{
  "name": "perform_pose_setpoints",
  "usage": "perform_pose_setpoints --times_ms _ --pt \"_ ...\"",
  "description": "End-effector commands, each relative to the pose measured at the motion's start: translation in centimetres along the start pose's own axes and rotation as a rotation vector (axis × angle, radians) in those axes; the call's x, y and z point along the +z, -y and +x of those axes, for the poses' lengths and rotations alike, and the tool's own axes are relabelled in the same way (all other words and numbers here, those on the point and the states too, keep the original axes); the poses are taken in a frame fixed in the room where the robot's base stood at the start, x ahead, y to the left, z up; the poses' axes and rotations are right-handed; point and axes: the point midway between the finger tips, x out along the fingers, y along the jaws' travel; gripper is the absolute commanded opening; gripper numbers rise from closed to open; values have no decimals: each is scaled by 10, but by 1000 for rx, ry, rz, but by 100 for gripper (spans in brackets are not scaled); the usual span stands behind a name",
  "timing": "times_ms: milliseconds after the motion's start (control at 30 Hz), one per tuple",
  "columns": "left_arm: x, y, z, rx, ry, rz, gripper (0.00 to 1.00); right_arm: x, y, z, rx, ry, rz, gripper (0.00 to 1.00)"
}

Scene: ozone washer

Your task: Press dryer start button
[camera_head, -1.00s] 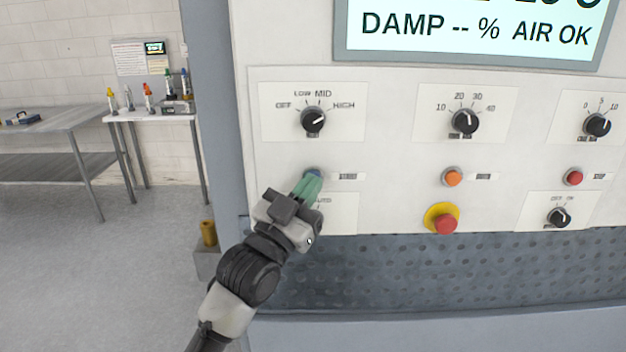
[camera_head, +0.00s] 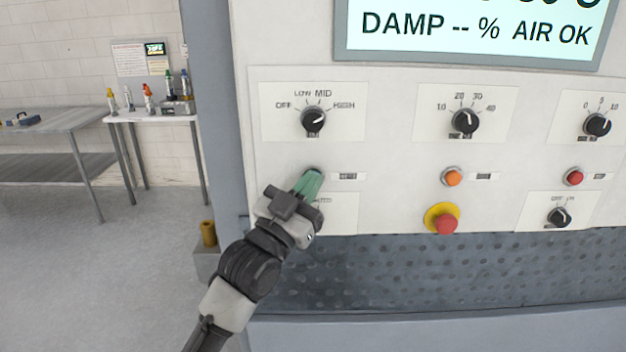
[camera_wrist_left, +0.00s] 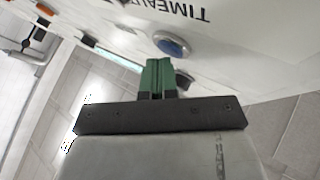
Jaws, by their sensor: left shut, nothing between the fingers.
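The start button is a round blue button in a metal ring. In the left wrist view the blue button (camera_wrist_left: 172,45) shows just beyond and slightly right of the fingertips. In the head view it is almost fully hidden behind my left gripper (camera_head: 314,174), with part of its ring showing above the tips. My left gripper, with green fingers, is shut and empty; it also shows in the left wrist view (camera_wrist_left: 158,66). Its tips are at or very near the button; I cannot tell whether they touch. My right gripper is not in view.
An orange button (camera_head: 452,176), a red button (camera_head: 574,176) and a red emergency button (camera_head: 446,224) on yellow sit to the right. Black dials (camera_head: 313,120) are above, under the display (camera_head: 475,30). A side table (camera_head: 150,116) with coloured bottles stands at the left.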

Motion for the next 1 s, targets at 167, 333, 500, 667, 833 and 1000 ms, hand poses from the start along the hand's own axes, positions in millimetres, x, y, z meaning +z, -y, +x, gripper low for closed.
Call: perform_pose_setpoints --times_ms 167,333,500,667,833,1000 --pt "-1 0 -1 -1 1 0 0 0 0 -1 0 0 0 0" --pt "-5 -4 -6 -1 1 0 0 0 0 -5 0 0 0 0" --pt "-9 -8 -12 -1 1 -1 0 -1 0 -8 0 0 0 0" --pt "-9 -9 -13 -1 1 0 0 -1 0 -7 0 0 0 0" --pt "-9 -10 -13 0 1 -1 0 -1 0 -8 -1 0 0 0" --pt "-17 -16 -22 0 1 -2 0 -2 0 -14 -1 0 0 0"
